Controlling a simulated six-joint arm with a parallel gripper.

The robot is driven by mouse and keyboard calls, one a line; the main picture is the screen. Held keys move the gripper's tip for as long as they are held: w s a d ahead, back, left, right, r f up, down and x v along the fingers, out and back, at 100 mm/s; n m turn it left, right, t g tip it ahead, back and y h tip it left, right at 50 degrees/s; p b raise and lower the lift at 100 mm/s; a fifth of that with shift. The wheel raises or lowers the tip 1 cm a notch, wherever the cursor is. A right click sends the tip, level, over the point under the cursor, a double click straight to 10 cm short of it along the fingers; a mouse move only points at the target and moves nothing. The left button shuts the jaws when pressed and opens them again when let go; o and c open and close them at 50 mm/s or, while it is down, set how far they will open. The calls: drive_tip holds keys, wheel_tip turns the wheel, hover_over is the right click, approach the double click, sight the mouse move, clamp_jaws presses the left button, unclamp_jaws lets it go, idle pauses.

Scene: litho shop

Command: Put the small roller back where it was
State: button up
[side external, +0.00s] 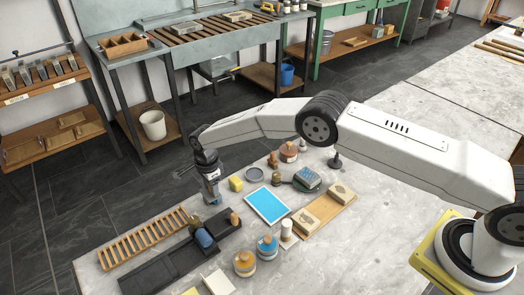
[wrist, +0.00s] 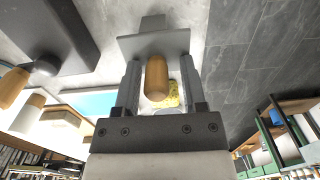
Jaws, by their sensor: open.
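My gripper (side external: 212,200) points down near the far left edge of the pale stone table, beside the end of a black slab (side external: 160,275). In the wrist view its two fingers (wrist: 160,82) are apart, with a wooden handle (wrist: 156,80) between them and gaps on both sides. A grey flat part (wrist: 154,43) lies beyond the handle; I cannot tell for sure that this is the small roller.
A yellow sponge (side external: 236,184), a blue plate (side external: 267,206) and a grey dish (side external: 254,173) lie right of my gripper. A wooden rack (side external: 143,238) lies left. Two jars (side external: 243,263) (side external: 267,247) stand in front. The table's far edge is close to my gripper.

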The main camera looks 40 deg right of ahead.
drive_tip(key=shift+s+f, duration=0.25)
drive_tip(key=shift+s, duration=0.1)
wheel_tip(320, 180, up, 13)
drive_tip(key=shift+w+r, duration=0.2)
idle(0.7)
drive_tip(key=s+d+r+n+t, duration=0.1)
drive_tip(key=s+d+r+n, duration=0.5)
drive_tip(key=s+d+n, duration=0.75)
drive_tip(key=s+d, duration=0.1)
drive_tip(key=s, duration=0.6)
drive_tip(key=s+d+n+t, duration=0.1)
drive_tip(key=s+d+n, duration=0.3)
drive_tip(key=s, duration=0.5)
drive_tip(key=shift+s+d, duration=0.35)
drive_tip(key=shift+d, duration=0.3)
